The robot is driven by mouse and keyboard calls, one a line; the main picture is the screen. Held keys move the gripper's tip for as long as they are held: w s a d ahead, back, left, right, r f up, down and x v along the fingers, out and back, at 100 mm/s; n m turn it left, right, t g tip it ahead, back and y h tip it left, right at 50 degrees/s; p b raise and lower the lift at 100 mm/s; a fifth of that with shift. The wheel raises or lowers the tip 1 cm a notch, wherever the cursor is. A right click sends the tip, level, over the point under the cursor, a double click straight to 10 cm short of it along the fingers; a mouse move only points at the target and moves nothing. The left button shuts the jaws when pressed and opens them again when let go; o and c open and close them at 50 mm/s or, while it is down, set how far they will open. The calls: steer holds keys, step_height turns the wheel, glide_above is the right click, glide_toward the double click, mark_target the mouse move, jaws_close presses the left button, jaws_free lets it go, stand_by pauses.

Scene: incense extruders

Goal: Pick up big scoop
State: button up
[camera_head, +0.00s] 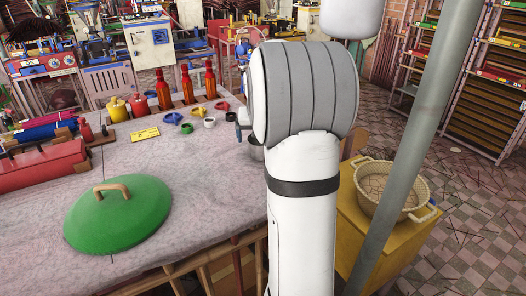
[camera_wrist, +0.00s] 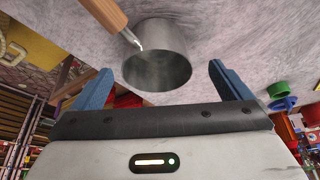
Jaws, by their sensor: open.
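The big scoop is a grey metal cup (camera_wrist: 157,60) with a wooden handle (camera_wrist: 106,14), seen in the wrist view at the top centre. My gripper (camera_wrist: 160,84) is open, with one blue finger on each side of the cup in that picture. The cup appears between or just beyond the fingertips; I cannot tell whether they touch it. In the head view my arm hides most of the scoop, and only a small grey part of the cup (camera_head: 257,152) shows beside it. A bit of my gripper's blue finger (camera_head: 240,131) shows there too.
Several small coloured cups (camera_head: 186,128) and red bottles (camera_head: 187,84) stand farther back. A basket (camera_head: 385,188) sits on a yellow stand at the right.

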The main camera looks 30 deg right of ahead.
steer(key=x, duration=0.5)
steer(key=shift+s+d+f+b, duration=0.15)
steer(key=shift+s+f+b, duration=0.15)
steer(key=shift+r, duration=0.1)
steer(key=c, duration=1.1)
